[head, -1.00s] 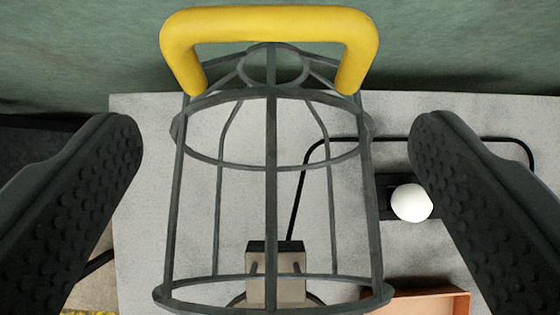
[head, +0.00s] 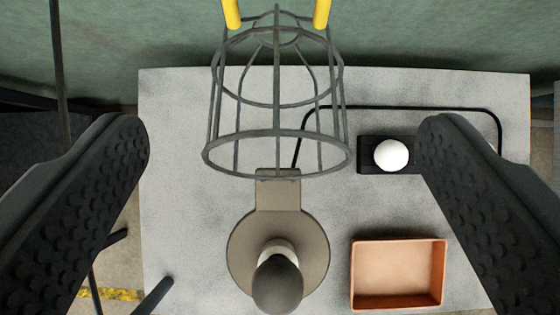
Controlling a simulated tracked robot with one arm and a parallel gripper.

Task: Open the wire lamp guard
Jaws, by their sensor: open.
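The wire lamp guard (head: 273,103) is a dark grey cage with a yellow handle (head: 231,14), cut off by the top edge of the head view. The cage stands swung up and back, clear of the lamp, with its open rim towards me. The lamp (head: 278,280) is a dark bulb in a pale socket on a round grey-brown base (head: 240,240) with a bracket behind it. My gripper (head: 280,140) is open, its two black textured fingers wide apart at left and right. Neither finger appears to touch the guard.
A grey panel (head: 190,210) carries everything. A black block with a white round knob (head: 391,155) sits right of the guard, with a black cable behind. An open orange tray (head: 398,272) lies front right. A green wall (head: 430,40) stands behind. The panel's left side is mostly clear.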

